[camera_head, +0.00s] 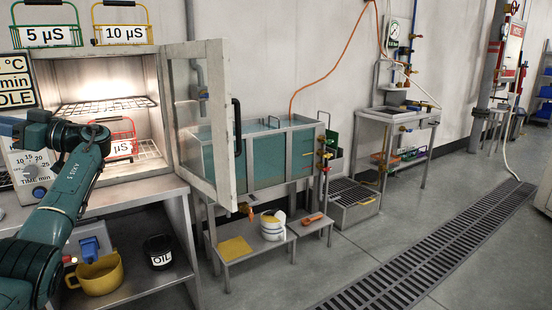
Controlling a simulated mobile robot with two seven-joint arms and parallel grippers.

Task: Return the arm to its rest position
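My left arm (62,200) rises from the lower left corner, in front of the open cabinet (178,120). Its wrist bends left at the cabinet's left side and reaches the picture's left edge. I see no fingers of my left gripper. My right arm and gripper are not in view. A red wire basket (122,137) with a label ending in "µS" stands on the cabinet's lower rack, partly hidden by my arm.
The cabinet's glazed door (205,115) stands open to the right. Green (47,37) and yellow (122,34) baskets stand on top. Below are a yellow mug (97,276) and an OIL jar (158,252).

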